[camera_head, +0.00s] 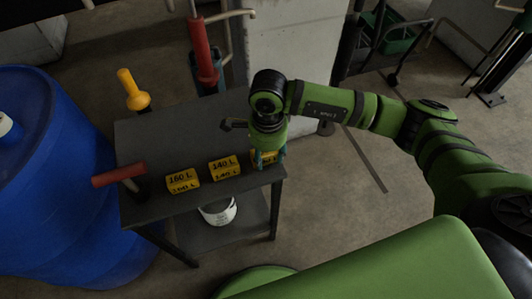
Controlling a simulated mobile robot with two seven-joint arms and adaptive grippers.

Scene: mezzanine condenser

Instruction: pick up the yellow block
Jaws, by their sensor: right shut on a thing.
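Three yellow blocks with black lettering stand in a row on a dark grey table (150,139). The left block (183,181) reads 160 L and the middle block (224,168) reads 140 L. My right gripper (270,156) points down over the right end of the row, its teal fingers shut on the rightmost yellow block (265,159). The gripper hides much of that block and its label. I cannot tell whether it is clear of the tabletop. My left gripper is not in view.
A yellow-handled thing (131,88) and a red upright handle (202,50) stand behind the table. A large blue drum (50,180) is at left. A white bucket (218,212) sits on the lower shelf.

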